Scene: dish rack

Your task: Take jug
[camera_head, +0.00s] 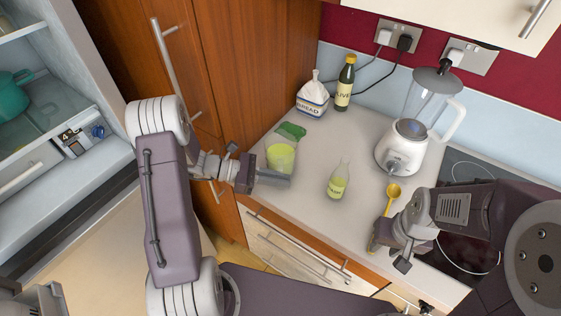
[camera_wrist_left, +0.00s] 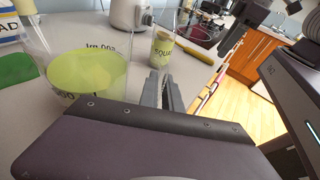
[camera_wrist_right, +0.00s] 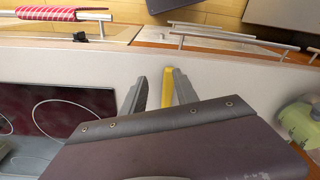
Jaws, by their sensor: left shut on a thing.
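The jug (camera_head: 281,160) is clear with yellow-green contents and stands at the left end of the worktop. It also fills the left of the left wrist view (camera_wrist_left: 85,80). My left gripper (camera_head: 272,180) is at the jug's near side, its fingers (camera_wrist_left: 165,95) close together and shut on it. The exact gripped part is hidden. My right gripper (camera_head: 378,240) is by the worktop's front edge. Its fingers (camera_wrist_right: 158,92) are apart, with a yellow strip (camera_wrist_right: 168,86) between them, perhaps the spoon's handle; I cannot tell whether they touch it.
A squash bottle (camera_head: 338,182) stands right of the jug. The yellow spoon (camera_head: 393,191), blender (camera_head: 400,145) and hob (camera_head: 462,168) are further right. A green item (camera_head: 292,130), bread bag (camera_head: 313,98) and olive bottle (camera_head: 345,85) are behind. A wooden cabinet (camera_head: 240,70) borders the left.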

